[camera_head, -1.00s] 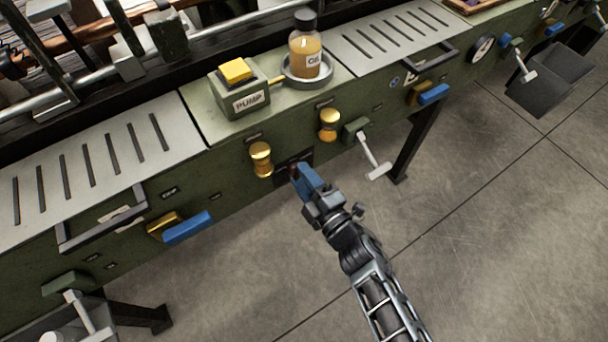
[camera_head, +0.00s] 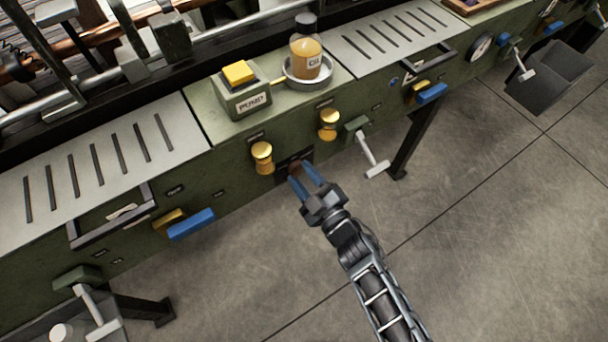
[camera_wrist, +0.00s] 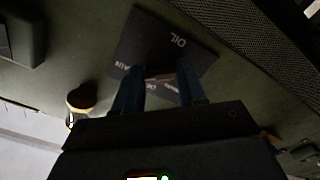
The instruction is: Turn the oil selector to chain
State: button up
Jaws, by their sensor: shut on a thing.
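The oil selector's dark plate (camera_head: 284,163) is on the green front panel below the pump button. In the wrist view the plate (camera_wrist: 199,55) carries the white label "OIL", with further partly covered lettering below. A small dark reddish-brown selector knob (camera_head: 296,168) sits between the blue fingers of my gripper (camera_head: 305,172). In the wrist view the fingers (camera_wrist: 157,85) stand on both sides of the dark knob, shut on it. Shadow and the fingers hide most of the knob, so I cannot tell which setting it points to.
Brass knobs flank the selector, one to the left (camera_head: 262,158) and one to the right (camera_head: 328,124). A lever with a pale handle (camera_head: 373,160) hangs further right. The yellow-topped pump box (camera_head: 243,91) and oil bottle (camera_head: 308,56) stand above. The floor in front is clear.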

jog(key=shift+f, duration=0.1)
jog(key=o, duration=1.1)
jog(key=shift+c, duration=0.2)
jog(key=v, duration=0.7)
jog(key=shift+s+d, duration=0.25)
jog(key=shift+s, duration=0.1)
jog(key=s+d+r+m+t+h, duration=0.1)
jog(key=s+d+r+m+h, duration=0.25)
jog(key=s+d, duration=0.5)
jog(key=s+d+r+m+h, duration=0.3)
jog(key=s+d+r+m, duration=0.2)
jog(key=s, duration=0.6)
jog(key=s+d+r+m+h, duration=0.1)
jog(key=s+d+r+m, duration=0.1)
jog(key=s+r, duration=0.3)
jog(key=s+d+r+m+g+h, duration=0.1)
jog(key=s+r+m, duration=0.3)
jog(key=r, duration=0.6)
jog(key=shift+s+d+r+h, duration=0.35)
jog(key=shift+s+d+h, duration=0.4)
jog(key=shift+s, duration=0.35)
